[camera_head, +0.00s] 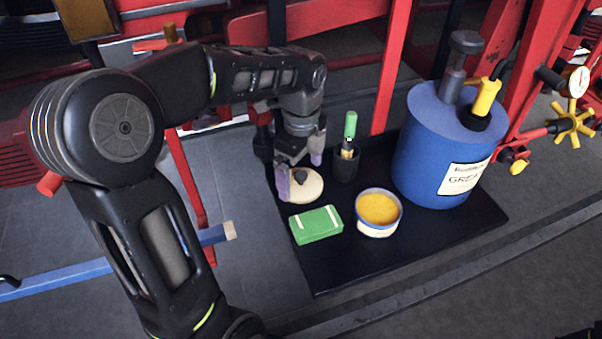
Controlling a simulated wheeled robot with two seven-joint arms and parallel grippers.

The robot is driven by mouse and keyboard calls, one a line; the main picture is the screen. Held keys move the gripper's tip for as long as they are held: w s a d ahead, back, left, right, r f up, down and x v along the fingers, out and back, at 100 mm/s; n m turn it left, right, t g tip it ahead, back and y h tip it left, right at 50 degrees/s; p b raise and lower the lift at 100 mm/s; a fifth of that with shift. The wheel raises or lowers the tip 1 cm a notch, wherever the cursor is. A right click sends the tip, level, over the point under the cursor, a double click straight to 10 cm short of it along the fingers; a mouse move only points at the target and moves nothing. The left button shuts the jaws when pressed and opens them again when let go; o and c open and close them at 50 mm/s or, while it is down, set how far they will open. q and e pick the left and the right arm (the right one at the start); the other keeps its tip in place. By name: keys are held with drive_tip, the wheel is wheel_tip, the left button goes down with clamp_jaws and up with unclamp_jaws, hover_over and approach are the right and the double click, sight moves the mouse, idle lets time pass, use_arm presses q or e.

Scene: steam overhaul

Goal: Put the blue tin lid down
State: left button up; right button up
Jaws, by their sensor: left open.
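The tin lid (306,191) is a pale cream disc with a dark knob on top. It lies on the black mat at its far left part, behind the green box. My left gripper (300,168) is right above the lid, fingers pointing down. Its jaws are open, with one lilac fingertip near the lid's left side and the other behind it. The knob shows between the fingers; whether a finger touches the lid I cannot tell. The open tin (378,221), with a blue rim and yellow filling, stands to the right.
A green box with white bands (316,226) lies just in front of the lid. A dark cup (346,168) with a green-handled tool stands behind. A large blue grease drum (425,160) stands at the right. The black mat's front part (345,272) is clear.

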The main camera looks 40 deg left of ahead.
sight(301, 173)
use_arm(q)
wheel_tip(301, 173, up, 8)
drive_tip(key=shift+r, duration=0.1)
drive_tip(key=shift+r+p, duration=0.95)
drive_tip(key=shift+r, duration=0.45)
